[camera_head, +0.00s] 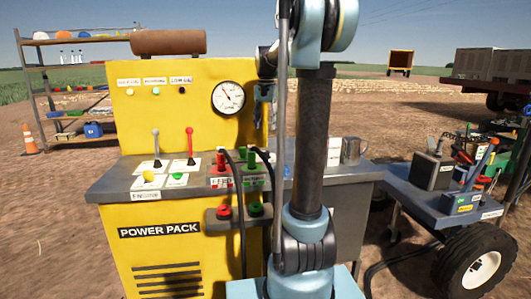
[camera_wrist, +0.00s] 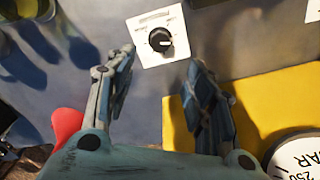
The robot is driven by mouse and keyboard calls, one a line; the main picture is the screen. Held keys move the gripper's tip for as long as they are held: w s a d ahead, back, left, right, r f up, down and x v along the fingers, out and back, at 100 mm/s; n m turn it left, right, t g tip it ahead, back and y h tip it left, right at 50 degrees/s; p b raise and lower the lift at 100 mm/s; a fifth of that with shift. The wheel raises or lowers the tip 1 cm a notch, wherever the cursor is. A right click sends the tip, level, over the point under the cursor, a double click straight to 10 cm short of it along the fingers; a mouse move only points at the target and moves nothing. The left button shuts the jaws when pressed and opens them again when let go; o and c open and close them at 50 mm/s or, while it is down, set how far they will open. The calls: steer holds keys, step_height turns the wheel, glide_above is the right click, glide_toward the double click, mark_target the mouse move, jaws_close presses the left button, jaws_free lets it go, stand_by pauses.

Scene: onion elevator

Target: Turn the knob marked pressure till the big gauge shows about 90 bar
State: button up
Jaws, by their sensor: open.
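In the wrist view a black round knob (camera_wrist: 160,39) with a white pointer line sits on a white label plate on a grey surface. Its print is too small to read. My gripper (camera_wrist: 159,62) is open and empty, its fingertips on either side below the knob and apart from it. In the head view my gripper (camera_head: 263,96) is small beside the yellow panel, partly hidden by my arm. The big round gauge (camera_head: 228,97) has a white face; its reading is too small to tell. Its edge, marked 250 and BAR, shows in the wrist view (camera_wrist: 305,158).
The yellow power pack (camera_head: 160,232) has a grey counter (camera_head: 110,186) with a red lever (camera_head: 190,142), a grey lever and red and green hose couplings (camera_head: 223,180). A metal mug (camera_head: 351,149) stands at the right. My arm hides part of the counter.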

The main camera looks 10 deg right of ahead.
mark_target(266, 151)
step_height(266, 151, down, 12)
steer(key=shift+f, duration=0.2)
stand_by(0.4)
steer(key=c, duration=1.1)
